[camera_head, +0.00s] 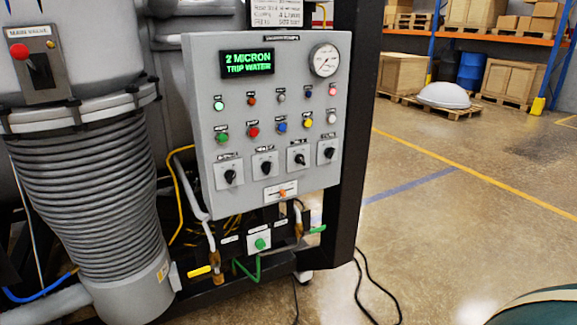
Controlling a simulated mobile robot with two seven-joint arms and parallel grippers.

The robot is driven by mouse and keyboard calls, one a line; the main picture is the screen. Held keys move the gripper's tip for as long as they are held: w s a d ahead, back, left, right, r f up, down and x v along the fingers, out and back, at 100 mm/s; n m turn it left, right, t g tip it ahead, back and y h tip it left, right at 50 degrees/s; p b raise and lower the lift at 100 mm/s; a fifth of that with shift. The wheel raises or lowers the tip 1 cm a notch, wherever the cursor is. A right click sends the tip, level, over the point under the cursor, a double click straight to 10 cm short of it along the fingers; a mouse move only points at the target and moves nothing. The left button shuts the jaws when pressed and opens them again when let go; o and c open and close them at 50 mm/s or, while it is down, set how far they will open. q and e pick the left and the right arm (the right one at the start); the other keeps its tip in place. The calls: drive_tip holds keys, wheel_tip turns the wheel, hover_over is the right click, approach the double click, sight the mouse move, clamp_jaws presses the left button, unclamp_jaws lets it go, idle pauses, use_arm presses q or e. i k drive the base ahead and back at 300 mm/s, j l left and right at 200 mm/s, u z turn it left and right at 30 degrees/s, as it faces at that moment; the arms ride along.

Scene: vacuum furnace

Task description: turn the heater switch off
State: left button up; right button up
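A grey control panel (215,120) faces me. Its bottom row holds several black rotary switches on pale plates: a far-left switch (230,176), a second switch (266,168), a third switch (299,159) and a far-right switch (328,153). The small labels above them are too blurred to read, so I cannot tell which is the heater switch. The display (248,63) reads "2 MICRON TRIP WATER" in green. Neither of my grippers is in view.
A round gauge (325,60) and coloured buttons sit above the switches; an orange slider (282,193) sits below. A ribbed grey bellows (90,200) stands left of the panel. Black cables (362,285) lie on the floor. The floor (440,230) to the right is clear.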

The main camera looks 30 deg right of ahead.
sight(266, 166)
drive_tip(key=l, duration=1.1)
drive_tip(key=i+l, duration=0.15)
drive_tip(key=l, duration=1)
drive_tip(key=u, duration=0.05)
